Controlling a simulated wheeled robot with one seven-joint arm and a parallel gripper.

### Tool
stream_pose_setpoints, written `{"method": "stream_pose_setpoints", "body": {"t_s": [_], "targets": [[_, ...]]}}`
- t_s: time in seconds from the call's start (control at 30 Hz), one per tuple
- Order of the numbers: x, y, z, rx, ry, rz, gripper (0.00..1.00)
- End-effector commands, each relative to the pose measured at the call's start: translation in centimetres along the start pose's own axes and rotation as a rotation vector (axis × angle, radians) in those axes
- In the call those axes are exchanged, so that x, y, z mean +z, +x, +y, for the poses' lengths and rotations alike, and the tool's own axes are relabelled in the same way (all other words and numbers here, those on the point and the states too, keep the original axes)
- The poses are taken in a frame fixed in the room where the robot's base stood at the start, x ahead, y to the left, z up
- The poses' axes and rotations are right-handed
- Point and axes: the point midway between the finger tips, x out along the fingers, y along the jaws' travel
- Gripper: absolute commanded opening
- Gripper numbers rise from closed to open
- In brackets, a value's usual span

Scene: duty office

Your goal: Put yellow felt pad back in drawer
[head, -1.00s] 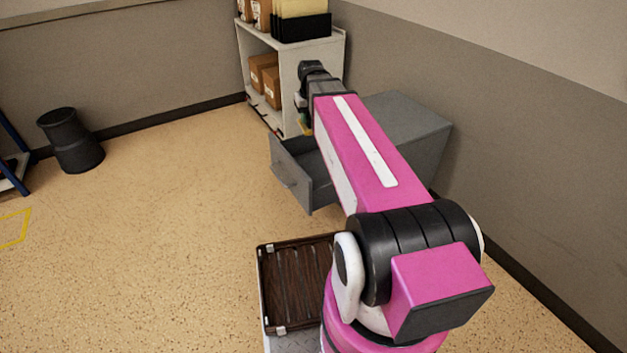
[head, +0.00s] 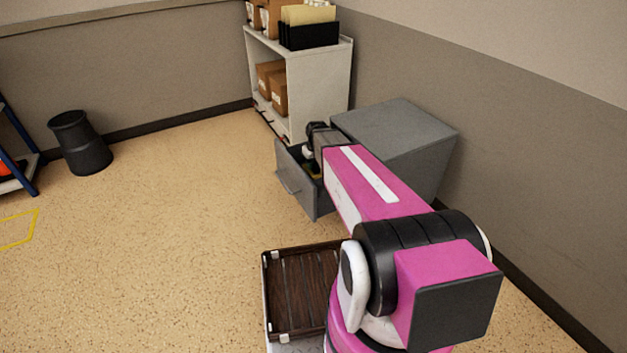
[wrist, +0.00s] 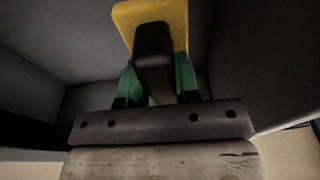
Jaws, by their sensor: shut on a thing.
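The yellow felt pad (wrist: 178,14) is at the top middle of the wrist view, held at the tips of my gripper (wrist: 155,60). My gripper is shut on it, with green finger parts on both sides of a dark middle piece. Grey drawer walls surround the pad in the wrist view. In the head view the grey drawer (head: 297,182) stands open from the grey cabinet (head: 400,135). My gripper is low at the drawer's opening there. A small bit of yellow shows inside the drawer, mostly hidden by my arm. I cannot tell whether the pad touches the drawer floor.
A white shelf (head: 322,88) with cardboard boxes (head: 272,85) stands behind the drawer, close to my arm. A dark slatted tray (head: 300,290) is near my base. A black bin (head: 80,145) stands at the far left. The floor left of the drawer is clear.

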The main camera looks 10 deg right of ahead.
Motion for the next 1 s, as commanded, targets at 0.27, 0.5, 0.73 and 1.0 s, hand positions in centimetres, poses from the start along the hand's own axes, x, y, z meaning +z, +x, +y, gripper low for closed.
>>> {"method": "stream_pose_setpoints", "body": {"t_s": [0.27, 0.5, 0.73, 1.0], "targets": [[0.5, 3.9, 0.0, 0.0, 0.0, -0.001, 0.04], [0.9, 6.5, 0.0, -0.001, 0.0, -0.002, 0.04], [1.1, 7.4, 0.0, 0.0, 0.0, 0.0, 0.04], [1.2, 7.7, 0.0, 0.0, 0.001, -0.001, 0.33]]}}
